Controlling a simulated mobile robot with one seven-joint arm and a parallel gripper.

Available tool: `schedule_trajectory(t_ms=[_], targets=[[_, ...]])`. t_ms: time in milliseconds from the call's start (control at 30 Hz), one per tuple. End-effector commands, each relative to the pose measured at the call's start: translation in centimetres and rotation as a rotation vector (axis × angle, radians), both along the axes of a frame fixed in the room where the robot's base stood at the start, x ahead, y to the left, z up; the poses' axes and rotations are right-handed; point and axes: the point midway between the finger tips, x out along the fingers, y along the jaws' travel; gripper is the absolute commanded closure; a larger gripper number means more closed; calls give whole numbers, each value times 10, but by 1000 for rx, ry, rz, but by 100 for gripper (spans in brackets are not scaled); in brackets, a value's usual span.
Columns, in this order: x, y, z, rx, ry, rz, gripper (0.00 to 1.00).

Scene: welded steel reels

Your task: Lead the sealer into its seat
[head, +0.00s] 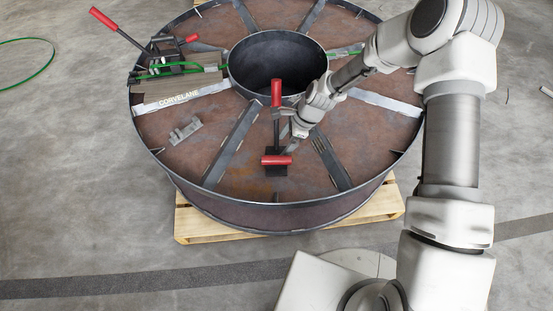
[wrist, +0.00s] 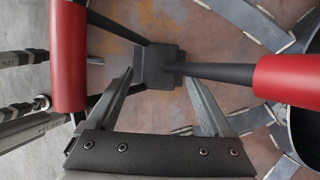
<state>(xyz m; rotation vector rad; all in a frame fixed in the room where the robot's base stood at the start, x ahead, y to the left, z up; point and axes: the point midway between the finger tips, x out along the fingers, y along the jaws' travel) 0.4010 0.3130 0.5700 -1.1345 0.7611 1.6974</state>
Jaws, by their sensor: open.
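A black hand tool with two red handles, which looks like the sealer, stands on the brown face of the steel reel; its upper red grip (head: 277,93) points up and its lower red grip (head: 276,160) lies across. In the wrist view its dark body (wrist: 160,68) sits just beyond and between my fingertips, with a red grip on either side. My gripper (head: 290,143) is open beside the tool; in the wrist view its fingers (wrist: 159,78) are apart. I cannot tell if they touch it. A grey bracket (head: 185,131), possibly the seat, lies left on the reel.
The reel (head: 270,218) rests on a wooden pallet (head: 193,222). A second red-handled tool (head: 165,50) with green strap is at the reel's upper left, near a board marked CORVELANE (head: 180,98). Raised spokes (head: 232,143) cross the face around the open hub (head: 276,62).

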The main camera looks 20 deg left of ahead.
Motion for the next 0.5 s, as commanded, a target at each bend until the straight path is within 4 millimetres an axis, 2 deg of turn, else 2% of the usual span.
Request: schedule_trajectory(t_ms=[167,400,500], targets=[[-2,4,-10,0,1,0,15],[-8,17,-46,0,2,1,15],[-9,21,-54,0,0,1,15]])
